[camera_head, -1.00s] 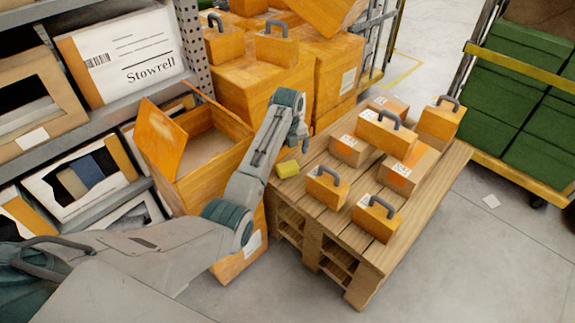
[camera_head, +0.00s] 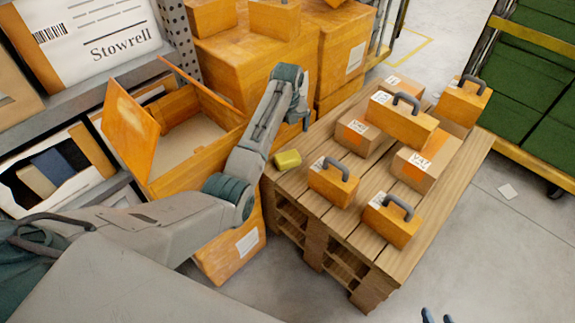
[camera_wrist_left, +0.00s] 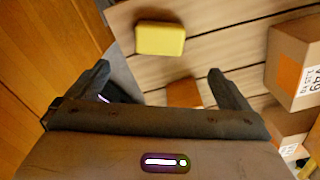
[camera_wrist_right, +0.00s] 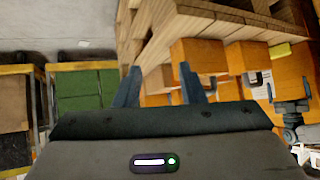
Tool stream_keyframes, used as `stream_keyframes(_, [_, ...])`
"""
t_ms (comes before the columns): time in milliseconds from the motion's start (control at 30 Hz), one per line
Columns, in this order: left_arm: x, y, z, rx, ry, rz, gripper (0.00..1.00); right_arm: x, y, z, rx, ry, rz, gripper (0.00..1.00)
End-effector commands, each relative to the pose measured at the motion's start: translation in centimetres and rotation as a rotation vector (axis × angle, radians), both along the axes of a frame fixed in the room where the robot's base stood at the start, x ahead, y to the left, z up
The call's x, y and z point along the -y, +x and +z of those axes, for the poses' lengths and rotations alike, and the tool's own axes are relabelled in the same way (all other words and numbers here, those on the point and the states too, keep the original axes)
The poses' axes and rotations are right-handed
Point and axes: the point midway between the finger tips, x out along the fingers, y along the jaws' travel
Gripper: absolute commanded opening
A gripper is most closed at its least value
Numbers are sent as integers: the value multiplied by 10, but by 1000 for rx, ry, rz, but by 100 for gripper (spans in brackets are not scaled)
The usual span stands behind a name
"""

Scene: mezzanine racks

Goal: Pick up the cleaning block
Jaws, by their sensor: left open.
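The cleaning block is a small yellow block (camera_head: 287,160) lying on the near-left edge of the wooden pallet. In the left wrist view the block (camera_wrist_left: 160,38) lies beyond the fingertips, apart from them. My left gripper (camera_wrist_left: 158,80) is open and empty; in the head view it is at the end of the grey arm, near the block and partly hidden by the wrist. My right gripper (camera_wrist_right: 160,82) has its fingers apart with nothing held; its tips (camera_head: 437,315) just show at the bottom of the head view. The block also shows in the right wrist view (camera_wrist_right: 281,50).
The pallet (camera_head: 350,235) carries several orange cases with grey handles (camera_head: 391,221) and cardboard boxes (camera_head: 357,138). An open orange box (camera_head: 205,165) stands left of the pallet, beside the shelving (camera_head: 85,95). A cart with green crates (camera_head: 525,95) is at the right. Floor is clear in front.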

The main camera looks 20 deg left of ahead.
Motion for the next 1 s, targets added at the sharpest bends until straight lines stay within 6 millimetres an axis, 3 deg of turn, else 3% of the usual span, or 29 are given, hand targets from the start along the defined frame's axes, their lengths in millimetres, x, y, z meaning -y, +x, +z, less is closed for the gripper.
stream_keyframes(100, [0,0,-19,0,0,0,100,-4,3,5,97,35,-9,36])
stream_keyframes(267, [0,0,-26,0,0,0,100,-7,7,19,178,60,-17,36])
stream_keyframes(600, [0,0,-65,-1,0,0,100,0,42,63,444,44,-31,36])
stream_keyframes(1000, [0,-1,-92,-1,0,0,100,3,59,98,638,32,-38,36])
